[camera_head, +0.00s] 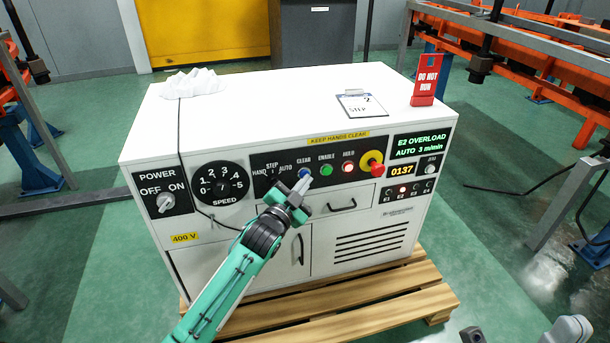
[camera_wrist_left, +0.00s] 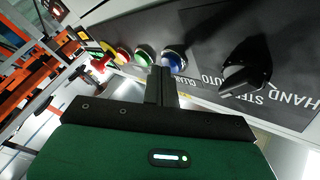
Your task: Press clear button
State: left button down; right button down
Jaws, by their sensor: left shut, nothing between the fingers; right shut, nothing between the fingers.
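The blue CLEAR button (camera_head: 305,173) is on the black front panel of the white cabinet, left of the green ENABLE button (camera_head: 326,169). My left gripper (camera_head: 305,184) is shut and empty, its tip right at the lower edge of the blue button. In the left wrist view the shut fingers (camera_wrist_left: 162,80) point at the blue button (camera_wrist_left: 174,56) and overlap its rim. Whether they touch it I cannot tell. Grey parts of my right arm show at the bottom right of the head view, where the right gripper (camera_head: 472,335) is mostly cut off.
The STEP/HAND/AUTO selector (camera_wrist_left: 245,70) is beside the blue button. The red HOLD button (camera_head: 348,167) and red emergency stop (camera_head: 372,163) are further right. The display (camera_head: 420,143) reads E2 OVERLOAD. A drawer handle (camera_head: 341,206) lies below the panel.

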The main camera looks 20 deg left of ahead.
pick_arm(q)
jog(key=shift+w+a, duration=0.1)
dwell(0.5)
jog(key=shift+s+d+p, duration=0.45)
jog(key=shift+s+p, duration=0.1)
jog(key=shift+s, duration=0.1)
jog(key=s+d+p, duration=0.1)
jog(key=s, duration=0.1)
jog(key=s+d+p, duration=0.1)
jog(key=s, duration=0.1)
jog(key=shift+d, duration=0.4)
